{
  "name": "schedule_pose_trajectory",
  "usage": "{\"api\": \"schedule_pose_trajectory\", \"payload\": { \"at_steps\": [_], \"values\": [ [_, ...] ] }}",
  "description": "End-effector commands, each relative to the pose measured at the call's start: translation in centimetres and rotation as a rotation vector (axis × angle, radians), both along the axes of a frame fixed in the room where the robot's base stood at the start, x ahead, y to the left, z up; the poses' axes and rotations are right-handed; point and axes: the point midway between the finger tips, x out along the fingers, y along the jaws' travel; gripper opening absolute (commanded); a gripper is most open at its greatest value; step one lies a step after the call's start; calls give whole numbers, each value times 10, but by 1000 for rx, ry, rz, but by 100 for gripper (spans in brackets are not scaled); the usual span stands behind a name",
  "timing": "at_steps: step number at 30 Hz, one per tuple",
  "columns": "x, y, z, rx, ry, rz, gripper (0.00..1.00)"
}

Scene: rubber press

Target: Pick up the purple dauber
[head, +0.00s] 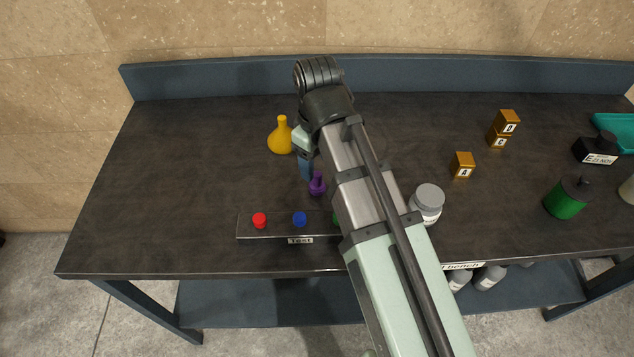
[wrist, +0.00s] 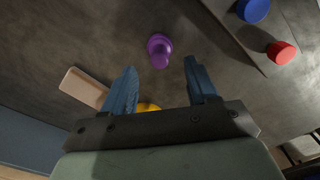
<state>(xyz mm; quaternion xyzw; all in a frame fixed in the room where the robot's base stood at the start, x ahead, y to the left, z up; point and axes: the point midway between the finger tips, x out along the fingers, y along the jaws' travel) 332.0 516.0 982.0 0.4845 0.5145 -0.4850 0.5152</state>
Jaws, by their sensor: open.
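The purple dauber (head: 317,184) stands on the dark bench, just behind the Test strip and in front of the yellow flask. It also shows in the wrist view (wrist: 159,50), beyond my fingertips and roughly between their lines. My gripper (wrist: 162,82) has its two blue fingers apart, with nothing between them. In the head view my arm hides most of the gripper; a blue finger (head: 306,169) shows just left of and behind the dauber. I cannot tell the height of the fingers above the bench.
The Test strip (head: 270,228) holds a red button (head: 260,220) and a blue button (head: 299,219). A yellow flask (head: 281,137) stands behind. The bench's left side is clear.

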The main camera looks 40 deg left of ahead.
Motion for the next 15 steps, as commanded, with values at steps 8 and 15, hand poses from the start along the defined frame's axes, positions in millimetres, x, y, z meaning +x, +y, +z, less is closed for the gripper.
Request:
{"api": "schedule_pose_trajectory", "payload": {
  "at_steps": [8, 15],
  "values": [
    [0, -1, -16, 0, 1, 0, 59],
    [0, -1, -43, 0, 1, 0, 59]
  ]
}}
